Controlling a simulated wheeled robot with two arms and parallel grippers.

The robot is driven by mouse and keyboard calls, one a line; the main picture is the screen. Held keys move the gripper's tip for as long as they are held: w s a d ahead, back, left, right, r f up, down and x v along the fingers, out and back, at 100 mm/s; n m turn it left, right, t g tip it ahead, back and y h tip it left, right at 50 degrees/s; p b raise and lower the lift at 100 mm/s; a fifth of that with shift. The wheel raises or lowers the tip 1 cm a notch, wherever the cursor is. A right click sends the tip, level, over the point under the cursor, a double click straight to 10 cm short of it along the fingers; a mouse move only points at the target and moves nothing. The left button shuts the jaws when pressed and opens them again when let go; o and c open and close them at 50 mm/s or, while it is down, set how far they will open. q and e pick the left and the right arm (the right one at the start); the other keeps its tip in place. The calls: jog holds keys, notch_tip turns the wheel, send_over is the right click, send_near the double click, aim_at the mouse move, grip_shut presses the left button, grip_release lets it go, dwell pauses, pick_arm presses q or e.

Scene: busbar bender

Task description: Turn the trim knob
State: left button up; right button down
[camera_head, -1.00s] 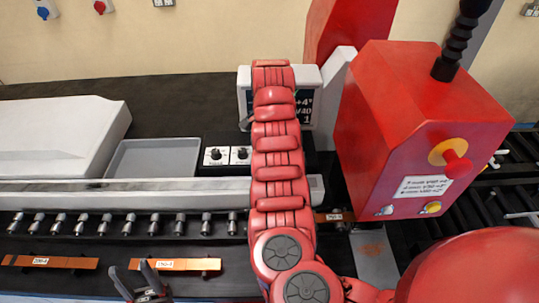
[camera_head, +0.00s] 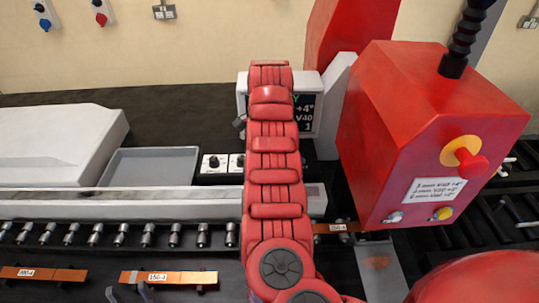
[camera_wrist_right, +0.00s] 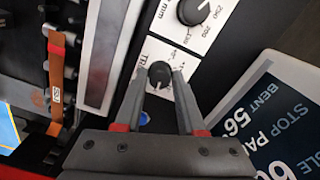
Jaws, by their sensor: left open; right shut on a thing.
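The trim knob (camera_wrist_right: 158,74) is a small black round knob with a pale pointer line on a white plate, partly lettered, in the right wrist view. My right gripper (camera_wrist_right: 160,78) has its two grey fingers on either side of it, shut on it. In the head view my red right arm runs up the middle and hides that gripper. A black knob (camera_head: 213,162) on a white plate shows left of the arm. My left gripper (camera_head: 127,293) is at the bottom edge, open, only its dark fingertips showing, near an orange bar.
A larger mm dial (camera_wrist_right: 195,10) sits beside the trim knob. A display (camera_head: 305,113) stands behind the arm. A red machine head (camera_head: 425,135) with a red button (camera_head: 470,166) is to the right. Copper bars (camera_head: 168,278) lie in front of the roller row (camera_head: 122,234).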

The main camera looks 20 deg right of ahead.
jog(key=c, duration=0.5)
grip_release()
notch_tip(320, 180, up, 5)
jog(key=shift+r+b, duration=0.1)
jog(key=shift+b, duration=0.4)
notch_tip(320, 180, up, 2)
jog(key=shift+r+p, duration=0.15)
jog(key=shift+p, duration=0.35)
notch_tip(320, 180, up, 10)
jog(key=p, duration=0.9)
